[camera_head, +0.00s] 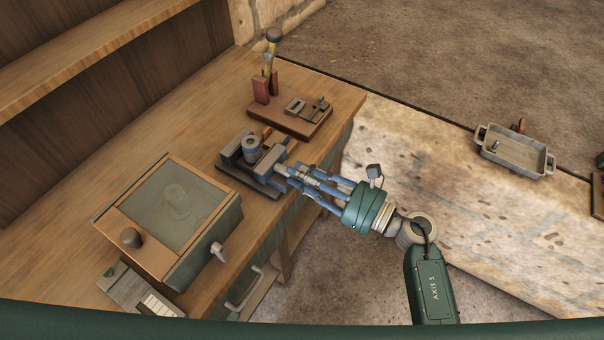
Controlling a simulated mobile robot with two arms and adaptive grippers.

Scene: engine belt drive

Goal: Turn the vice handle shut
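The grey vice (246,172) stands on the wooden bench near its front edge. A round grey part (251,148) sits at its jaws. My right gripper (288,175) reaches in from the right, its blue fingers at the front end of the vice where the screw and handle would be. The fingers cover that end, so the handle is not clearly visible and I cannot tell whether they are closed on it. My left gripper is not in view.
A box with a glass-like top (178,205) stands left of the vice. A reddish wooden board (292,117) with small parts and a yellow-handled tool (271,57) lies behind it. A metal tray (514,152) rests on the pale surface at right.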

